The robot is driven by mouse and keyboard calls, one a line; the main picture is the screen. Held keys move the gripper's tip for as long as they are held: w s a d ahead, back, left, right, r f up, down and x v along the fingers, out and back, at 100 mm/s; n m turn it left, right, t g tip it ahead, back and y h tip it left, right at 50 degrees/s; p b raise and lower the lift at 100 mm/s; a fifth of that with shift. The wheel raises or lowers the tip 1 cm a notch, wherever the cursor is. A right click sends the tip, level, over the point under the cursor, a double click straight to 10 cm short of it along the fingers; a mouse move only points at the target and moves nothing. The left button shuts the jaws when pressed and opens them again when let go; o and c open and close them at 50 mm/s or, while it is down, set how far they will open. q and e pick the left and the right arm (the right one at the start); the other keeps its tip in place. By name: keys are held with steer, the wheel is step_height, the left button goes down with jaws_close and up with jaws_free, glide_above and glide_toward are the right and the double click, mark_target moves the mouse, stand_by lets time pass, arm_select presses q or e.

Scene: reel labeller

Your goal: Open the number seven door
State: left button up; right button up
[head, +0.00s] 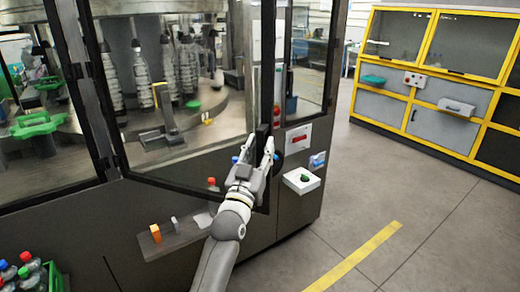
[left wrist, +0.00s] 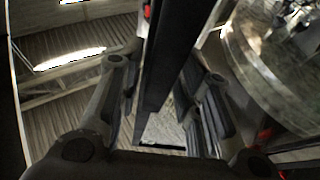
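The labelling machine has a glass door (head: 185,95) in a black frame, which looks closed in the head view. I cannot read a number seven on it. My left gripper (head: 256,152) is at the door's right edge, by a dark upright bar or handle (head: 262,133). In the left wrist view, the open fingers (left wrist: 163,105) stand on either side of a dark bar (left wrist: 170,55), with gaps visible beside it. I cannot tell whether any finger touches it. My right gripper is not in view.
Behind the glass are bottles (head: 140,75) and green star-shaped parts (head: 38,124). A white box (head: 301,180) juts from the machine to the right of my gripper. A small shelf (head: 172,240) sits below the door. Open floor lies right, towards yellow-framed cabinets (head: 440,75).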

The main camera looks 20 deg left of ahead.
arm_select(q)
steer(key=c, duration=0.5)
jaws_close()
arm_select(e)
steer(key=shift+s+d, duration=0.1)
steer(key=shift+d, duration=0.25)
arm_select(q)
steer(key=shift+s, duration=0.1)
